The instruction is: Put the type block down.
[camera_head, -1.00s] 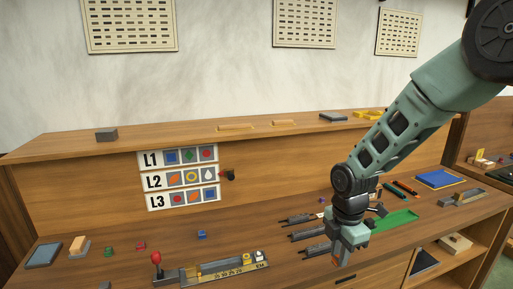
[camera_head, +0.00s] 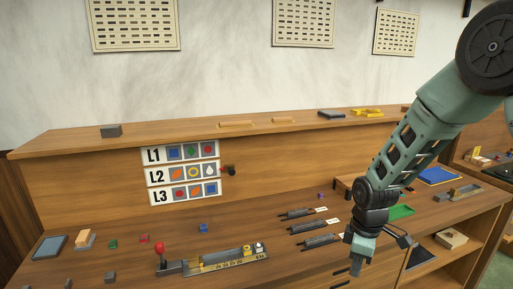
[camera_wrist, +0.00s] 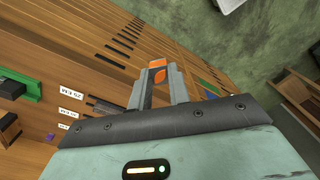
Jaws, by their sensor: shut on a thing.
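In the head view my gripper (camera_head: 357,266) points down near the front edge of the wooden bench (camera_head: 290,262), at the lower right. The block is not clear in the head view. In the wrist view the block shows against the wood with dark bars, apparently held clear of it.
A composing tray (camera_head: 225,259) with a red-knobbed lever (camera_head: 160,250) sits left on the bench. Dark tools (camera_head: 312,228) with white labels lie close to my gripper. A green tray (camera_head: 401,212) lies behind my arm. Small blue (camera_head: 203,228), red (camera_head: 144,238) and green blocks (camera_head: 112,244) stand at left.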

